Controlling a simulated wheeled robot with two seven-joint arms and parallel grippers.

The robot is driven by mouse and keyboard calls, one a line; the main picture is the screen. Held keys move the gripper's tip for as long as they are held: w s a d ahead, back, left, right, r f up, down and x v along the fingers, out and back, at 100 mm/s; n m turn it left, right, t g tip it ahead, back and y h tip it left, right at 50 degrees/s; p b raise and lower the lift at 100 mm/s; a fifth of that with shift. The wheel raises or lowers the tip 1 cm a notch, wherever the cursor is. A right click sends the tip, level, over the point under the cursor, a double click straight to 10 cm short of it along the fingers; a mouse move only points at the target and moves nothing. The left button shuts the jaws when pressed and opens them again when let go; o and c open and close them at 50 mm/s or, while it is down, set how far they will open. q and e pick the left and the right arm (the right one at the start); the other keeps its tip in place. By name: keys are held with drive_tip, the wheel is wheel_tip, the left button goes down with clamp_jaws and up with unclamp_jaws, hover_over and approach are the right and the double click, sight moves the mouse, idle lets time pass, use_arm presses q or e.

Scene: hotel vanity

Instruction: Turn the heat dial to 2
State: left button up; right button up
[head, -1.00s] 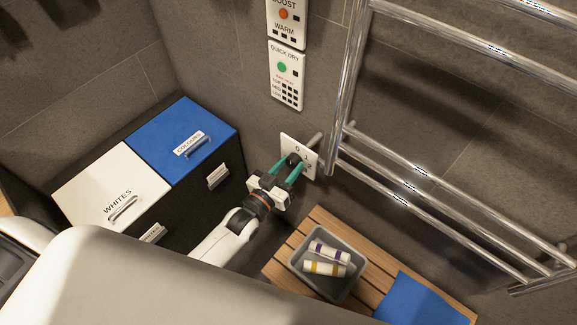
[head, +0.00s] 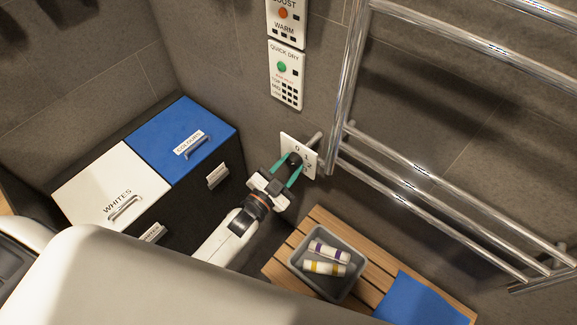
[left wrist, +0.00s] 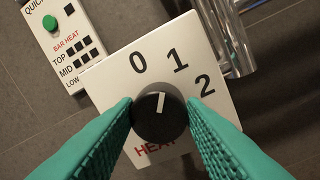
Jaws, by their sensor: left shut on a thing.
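The black round heat dial (left wrist: 160,121) sits on a white wall plate (left wrist: 110,75) marked 0, 1 and 2, with red lettering partly hidden below. The dial's white pointer line points up and slightly right, between 0 and 1 and nearer to 1. My left gripper (left wrist: 160,112) has its green fingers on both sides of the dial, shut on it. In the head view the left gripper (head: 291,168) reaches the dial (head: 294,159) on the white plate (head: 309,159). My right gripper is not in view.
A chrome towel rail (head: 400,203) stands close to the plate's right. A quick dry panel (head: 286,75) is above. Below are a slatted wooden bench (head: 283,268) with a grey bin (head: 352,277) of rolled items and a blue cloth (head: 420,302). Laundry boxes (head: 185,140) stand left.

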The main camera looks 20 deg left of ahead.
use_arm(q)
drive_tip(key=m+b, duration=0.1)
drive_tip(key=m, duration=0.5)
drive_tip(key=shift+f, duration=0.1)
drive_tip(key=m+h+b, duration=0.1)
drive_tip(key=m, duration=0.4)
drive_tip(key=shift+m, duration=0.3)
drive_tip(key=o, duration=1)
drive_tip(key=shift+b+v, duration=1.05)
drive_tip(key=shift+v, duration=4.95)
